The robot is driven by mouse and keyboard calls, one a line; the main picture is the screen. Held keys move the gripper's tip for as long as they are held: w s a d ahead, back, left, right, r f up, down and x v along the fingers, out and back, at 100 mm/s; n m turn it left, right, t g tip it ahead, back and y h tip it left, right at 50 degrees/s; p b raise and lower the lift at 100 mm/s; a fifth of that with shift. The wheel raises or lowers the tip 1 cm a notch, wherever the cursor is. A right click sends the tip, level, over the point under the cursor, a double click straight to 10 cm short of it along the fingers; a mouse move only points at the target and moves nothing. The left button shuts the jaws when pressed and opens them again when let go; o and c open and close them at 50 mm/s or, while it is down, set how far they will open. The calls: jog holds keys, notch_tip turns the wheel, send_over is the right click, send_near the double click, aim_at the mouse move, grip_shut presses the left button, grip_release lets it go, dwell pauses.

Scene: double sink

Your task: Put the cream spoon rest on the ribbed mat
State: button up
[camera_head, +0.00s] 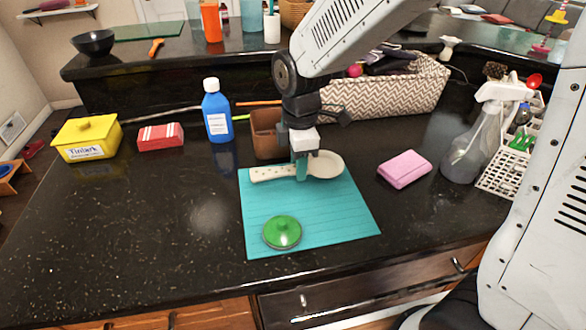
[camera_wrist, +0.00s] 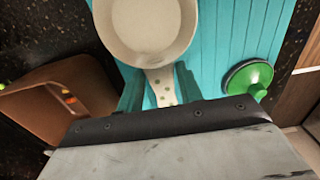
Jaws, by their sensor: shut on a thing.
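The cream spoon rest (camera_head: 325,163) has a round bowl and a long speckled handle. It is at the far edge of the teal ribbed mat (camera_head: 330,218), its bowl to the right and its handle to the left. My gripper (camera_head: 301,170) points down and is shut on the handle near the bowl. In the wrist view the spoon rest (camera_wrist: 147,28) lies over the mat (camera_wrist: 228,38), with the handle between the teal fingers (camera_wrist: 160,88). I cannot tell whether it touches the mat.
A green round lid (camera_head: 282,232) sits on the near part of the mat. A brown container (camera_head: 266,134) stands close behind my gripper. A blue bottle (camera_head: 217,112) stands to the left, a pink sponge (camera_head: 404,169) to the right. The counter left of the mat is clear.

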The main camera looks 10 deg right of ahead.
jog(key=shift+f, duration=1.05)
jog(key=shift+f, duration=0.15)
jog(key=o, duration=1.1)
notch_tip(320, 180, up, 12)
jog(key=shift+r, duration=0.2)
jog(key=s+d+r+m, duration=0.1)
jog(key=s+d+m, duration=0.6)
jog(key=s+m, duration=0.2)
jog(key=s+d+r+m+t, duration=0.1)
jog(key=s+d+r+m, duration=0.1)
jog(key=s+d+m, duration=0.6)
jog(key=s+m, duration=0.1)
jog(key=s, duration=0.3)
jog(key=shift+s+d, duration=0.15)
jog(key=shift+s, duration=0.05)
